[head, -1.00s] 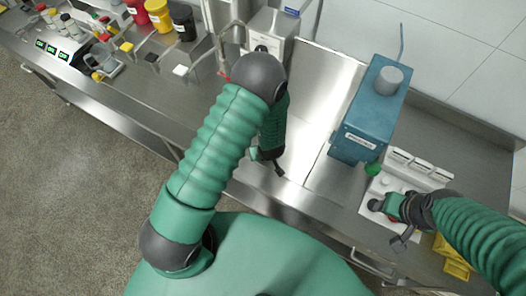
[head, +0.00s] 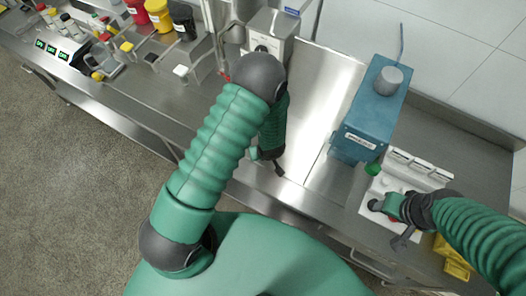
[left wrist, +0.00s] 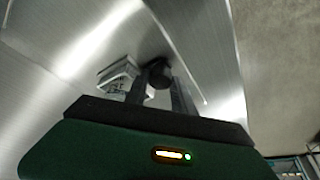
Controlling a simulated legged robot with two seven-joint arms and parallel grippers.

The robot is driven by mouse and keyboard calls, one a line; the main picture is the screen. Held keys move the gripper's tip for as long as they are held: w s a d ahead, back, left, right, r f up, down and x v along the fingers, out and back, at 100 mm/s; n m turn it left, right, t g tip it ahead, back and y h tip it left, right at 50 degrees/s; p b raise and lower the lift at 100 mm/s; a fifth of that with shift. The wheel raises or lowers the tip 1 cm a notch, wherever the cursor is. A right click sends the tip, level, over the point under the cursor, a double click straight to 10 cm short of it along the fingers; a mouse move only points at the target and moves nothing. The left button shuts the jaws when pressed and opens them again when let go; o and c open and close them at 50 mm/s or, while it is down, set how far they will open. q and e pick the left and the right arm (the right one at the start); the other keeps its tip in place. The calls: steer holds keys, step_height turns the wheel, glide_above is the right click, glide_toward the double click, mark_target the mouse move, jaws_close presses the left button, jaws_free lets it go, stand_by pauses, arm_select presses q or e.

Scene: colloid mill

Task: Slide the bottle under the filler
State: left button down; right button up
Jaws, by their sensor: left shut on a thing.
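My left gripper (head: 266,157) is low over the steel worktop, partly hidden behind my own forearm in the head view. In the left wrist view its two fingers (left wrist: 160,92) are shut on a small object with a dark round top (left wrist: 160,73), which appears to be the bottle. The bottle's body is mostly hidden.
A grey machine with a dial (head: 265,42) stands behind my left arm. The steel tray (head: 325,90) between the two machines is clear. Coloured containers (head: 158,14) and small bottles fill the far left.

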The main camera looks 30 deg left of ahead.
arm_select(q)
steer(key=a, duration=0.1)
steer(key=a+b, duration=0.1)
steer(key=a, duration=0.1)
steer(key=shift+w+a, duration=0.2)
steer(key=shift+a, duration=0.75)
steer(key=c, duration=1.4)
jaws_free()
steer(key=shift+o, duration=0.3)
steer(key=shift+d, duration=0.3)
steer(key=shift+s, duration=0.1)
